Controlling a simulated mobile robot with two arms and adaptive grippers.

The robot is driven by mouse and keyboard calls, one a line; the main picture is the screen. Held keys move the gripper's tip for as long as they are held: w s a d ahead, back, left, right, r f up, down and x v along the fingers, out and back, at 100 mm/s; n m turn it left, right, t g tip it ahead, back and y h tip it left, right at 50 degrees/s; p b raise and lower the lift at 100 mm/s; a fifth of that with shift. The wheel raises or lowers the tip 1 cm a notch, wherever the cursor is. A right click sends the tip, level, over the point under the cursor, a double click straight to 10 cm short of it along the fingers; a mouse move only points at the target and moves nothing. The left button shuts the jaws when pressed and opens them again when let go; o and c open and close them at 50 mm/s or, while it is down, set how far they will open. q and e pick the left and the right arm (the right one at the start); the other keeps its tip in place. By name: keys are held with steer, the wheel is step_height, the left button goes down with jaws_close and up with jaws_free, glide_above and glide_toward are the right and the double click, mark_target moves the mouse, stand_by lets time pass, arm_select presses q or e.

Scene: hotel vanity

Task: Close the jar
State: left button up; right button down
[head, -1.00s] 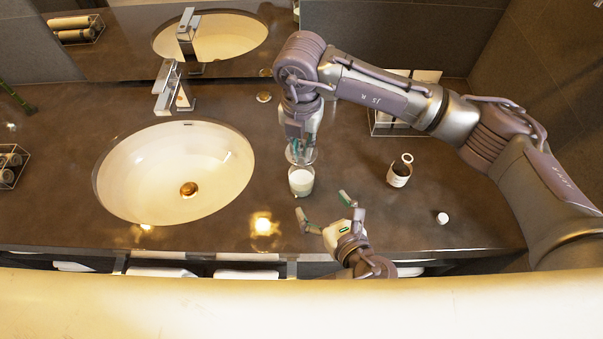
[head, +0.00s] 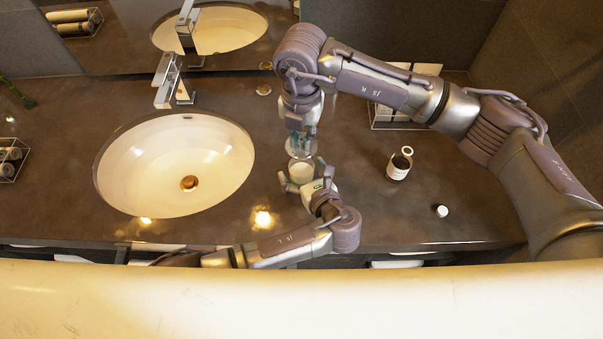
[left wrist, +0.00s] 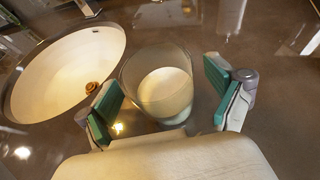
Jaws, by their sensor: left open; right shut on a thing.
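The clear glass jar with white contents (head: 301,173) stands upright on the dark counter, right of the sink. In the left wrist view the jar (left wrist: 160,85) sits ahead of and between the two green-padded fingers. My left gripper (head: 304,178) is open around the jar's near side, with a visible gap to the jar on the finger sides in the wrist view. My right gripper (head: 300,138) points down just behind and above the jar. It is shut on what looks like a clear glass lid (head: 301,149), mostly hidden by the fingers.
A white oval sink (head: 140,165) with a chrome faucet (head: 166,80) lies to the left. A small cup with a ring (head: 399,168) and a small white-topped item (head: 441,211) stand to the right. A wire rack (head: 385,115) is behind my right arm.

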arm_select(q)
steer(key=shift+w+a+f, duration=0.1)
steer(key=shift+w, duration=0.15)
jaws_close()
arm_select(e)
steer(key=shift+f, duration=2.5)
steer(key=shift+s+f, duration=0.1)
steer(key=shift+f, duration=0.8)
steer(key=shift+f, duration=0.65)
